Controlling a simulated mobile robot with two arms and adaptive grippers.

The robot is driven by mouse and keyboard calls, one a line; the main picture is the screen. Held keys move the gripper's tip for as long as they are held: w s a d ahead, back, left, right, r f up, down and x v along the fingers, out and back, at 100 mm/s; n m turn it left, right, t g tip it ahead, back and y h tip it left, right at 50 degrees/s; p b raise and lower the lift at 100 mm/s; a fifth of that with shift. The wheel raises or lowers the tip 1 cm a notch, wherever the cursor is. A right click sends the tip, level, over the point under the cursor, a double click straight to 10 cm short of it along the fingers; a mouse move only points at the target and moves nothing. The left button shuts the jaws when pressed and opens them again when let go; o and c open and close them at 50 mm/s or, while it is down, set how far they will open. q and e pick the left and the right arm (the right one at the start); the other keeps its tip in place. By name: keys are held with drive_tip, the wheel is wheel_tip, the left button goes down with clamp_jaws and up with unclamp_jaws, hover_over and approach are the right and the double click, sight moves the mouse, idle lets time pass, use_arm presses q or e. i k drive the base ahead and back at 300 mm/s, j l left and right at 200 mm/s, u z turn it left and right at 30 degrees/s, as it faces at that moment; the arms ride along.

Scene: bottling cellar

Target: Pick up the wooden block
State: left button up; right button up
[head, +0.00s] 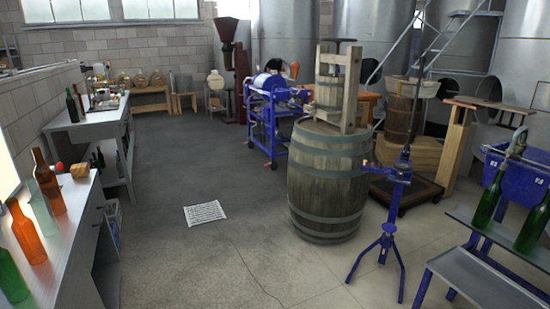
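A small tan block (79,170), which looks like the wooden block, sits on the near left counter (84,207) close to its far end. A small round red thing (59,167) is just left of it. Several orange and green bottles, among them an orange bottle (48,182), stand on the same counter nearer to me. Neither of my grippers shows in the head view.
A large wooden barrel (330,190) with a small press on top stands at centre right. A blue tripod stand (390,235) is in front of it. A grey bench (480,280) is at lower right.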

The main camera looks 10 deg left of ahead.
sight(81, 170)
drive_tip(key=i+j+u, duration=0.2)
drive_tip(key=i+u, duration=0.2)
drive_tip(key=i, duration=0.25)
drive_tip(key=i+u, duration=0.4)
drive_tip(key=i, duration=0.25)
drive_tip(key=i+l+u, duration=0.4)
drive_tip(key=i, duration=0.25)
drive_tip(key=i+j, duration=0.05)
drive_tip(key=j, duration=0.05)
